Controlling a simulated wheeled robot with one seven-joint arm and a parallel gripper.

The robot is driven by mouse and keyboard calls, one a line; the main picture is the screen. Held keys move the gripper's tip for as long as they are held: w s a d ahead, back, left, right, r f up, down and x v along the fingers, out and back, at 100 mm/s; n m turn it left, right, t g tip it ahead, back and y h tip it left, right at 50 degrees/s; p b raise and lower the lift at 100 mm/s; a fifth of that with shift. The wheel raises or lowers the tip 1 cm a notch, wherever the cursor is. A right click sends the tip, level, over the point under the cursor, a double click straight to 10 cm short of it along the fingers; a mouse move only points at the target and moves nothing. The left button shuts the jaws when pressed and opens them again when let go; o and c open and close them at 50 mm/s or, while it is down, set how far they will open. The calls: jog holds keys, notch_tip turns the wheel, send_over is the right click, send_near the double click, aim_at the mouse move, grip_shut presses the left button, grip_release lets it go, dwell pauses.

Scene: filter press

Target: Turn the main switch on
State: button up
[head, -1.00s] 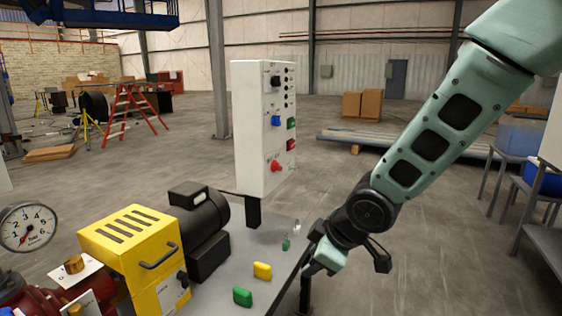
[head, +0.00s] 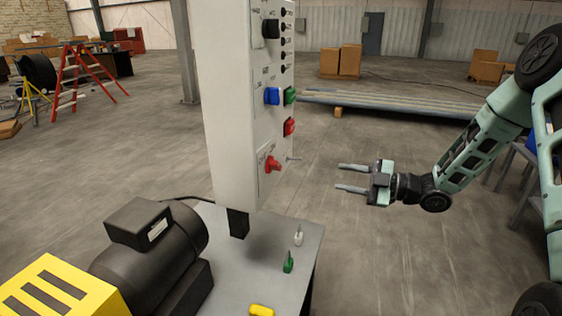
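The white control box (head: 228,110) stands on a black post at the far end of the grey table. A red rotary knob (head: 272,164) sits low on its face; it looks like the main switch, but the labels are too small to read. A small metal toggle (head: 293,158) sticks out to the right of the knob. My gripper (head: 339,178) is to the right of the box, at about the knob's height in the picture. Its two fingers point left toward the box face, apart and empty. A clear gap lies between the fingertips and the knob.
A black knob (head: 271,29), a blue switch (head: 272,96), a green button (head: 290,95) and a red button (head: 289,127) sit higher on the box. A black motor (head: 150,250) and small handles stand on the table (head: 225,262). Floor right of the table is clear.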

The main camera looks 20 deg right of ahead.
aim_at(280, 167)
jog(key=p+x, duration=0.3)
jog(key=x, duration=1.4)
jog(key=shift+s, duration=0.1)
grip_shut()
